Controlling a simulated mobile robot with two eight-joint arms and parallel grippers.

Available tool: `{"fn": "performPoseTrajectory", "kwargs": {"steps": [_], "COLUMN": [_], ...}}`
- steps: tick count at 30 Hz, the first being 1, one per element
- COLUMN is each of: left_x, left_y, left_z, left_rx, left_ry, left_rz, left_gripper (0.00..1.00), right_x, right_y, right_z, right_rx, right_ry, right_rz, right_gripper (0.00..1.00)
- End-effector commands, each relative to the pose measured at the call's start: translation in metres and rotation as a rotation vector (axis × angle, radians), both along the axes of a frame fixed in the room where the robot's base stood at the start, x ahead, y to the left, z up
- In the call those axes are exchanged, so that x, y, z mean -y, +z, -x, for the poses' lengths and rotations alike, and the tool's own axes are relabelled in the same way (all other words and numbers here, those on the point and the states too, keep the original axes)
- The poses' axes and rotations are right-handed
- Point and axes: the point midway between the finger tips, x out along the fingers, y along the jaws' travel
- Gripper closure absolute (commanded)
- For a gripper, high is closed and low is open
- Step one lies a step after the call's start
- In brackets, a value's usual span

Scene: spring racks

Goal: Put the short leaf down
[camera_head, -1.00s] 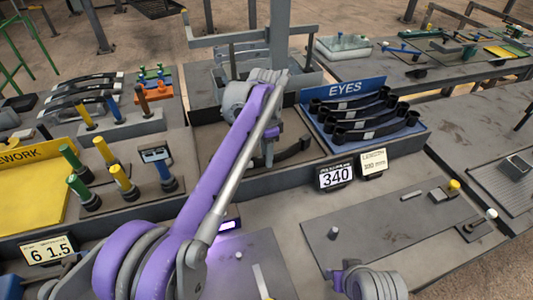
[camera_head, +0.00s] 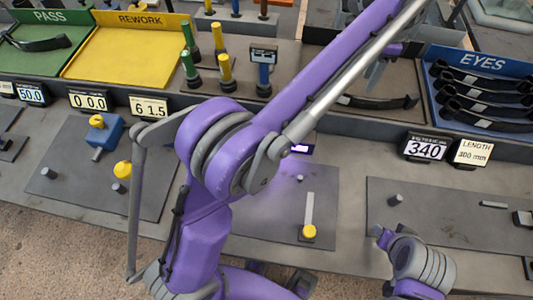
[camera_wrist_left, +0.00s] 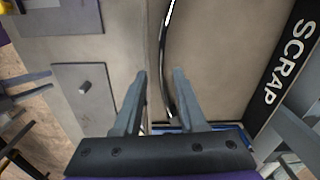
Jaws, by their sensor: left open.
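A short dark curved leaf (camera_head: 395,103) lies on the brown bench section to the left of the blue EYES tray (camera_head: 480,62) in the head view. My left gripper (camera_head: 374,76) is just above and behind it there, partly covered by my own arm. In the left wrist view the left gripper (camera_wrist_left: 157,72) is open, its two fingers spread apart. The leaf (camera_wrist_left: 165,50) shows as a thin dark arc beyond them, one end between the fingers. I see no finger closed on it.
The EYES tray holds several stacked dark leaves. A yellow REWORK tray (camera_head: 128,62) and green PASS tray (camera_head: 40,55) stand at the back left. Several green and yellow posts (camera_head: 218,45) rise between. A black SCRAP label (camera_wrist_left: 286,60) shows in the left wrist view.

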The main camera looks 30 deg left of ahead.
Motion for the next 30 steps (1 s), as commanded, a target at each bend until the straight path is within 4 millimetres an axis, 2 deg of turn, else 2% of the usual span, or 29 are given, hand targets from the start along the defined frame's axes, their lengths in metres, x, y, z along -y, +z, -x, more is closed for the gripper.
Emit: {"fn": "performPoseTrajectory", "kwargs": {"steps": [4, 8, 14, 18, 21, 24, 27, 30], "left_x": [-0.037, -0.07, -0.113, -0.137, -0.15, -0.158, -0.162, -0.164], "left_y": [-0.002, -0.015, -0.053, -0.092, -0.122, -0.146, -0.162, -0.17], "left_z": [0.031, 0.069, 0.14, 0.195, 0.23, 0.256, 0.272, 0.279], "left_rx": [0.062, 0.126, 0.22, 0.283, 0.322, 0.352, 0.371, 0.38], "left_ry": [0.183, 0.369, 0.649, 0.84, 0.957, 1.046, 1.101, 1.127], "left_rz": [0.026, 0.059, 0.122, 0.174, 0.21, 0.241, 0.262, 0.272], "left_gripper": [0.59, 0.59, 0.59, 0.59, 0.59, 0.59, 0.59, 0.59], "right_x": [0.0, 0.0, 0.0, 0.0, 0.0, 0.0, 0.0, 0.0], "right_y": [0.0, 0.0, 0.0, 0.0, 0.0, 0.0, 0.0, 0.0], "right_z": [0.0, 0.0, 0.0, 0.0, 0.0, 0.0, 0.0, 0.0], "right_rx": [0.0, 0.0, 0.0, 0.0, 0.0, 0.0, 0.0, 0.0], "right_ry": [0.0, 0.0, 0.0, 0.0, 0.0, 0.0, 0.0, 0.0], "right_rz": [0.0, 0.0, 0.0, 0.0, 0.0, 0.0, 0.0, 0.0], "right_gripper": [0.59, 0.59, 0.59, 0.59, 0.59, 0.59, 0.59, 0.59]}}
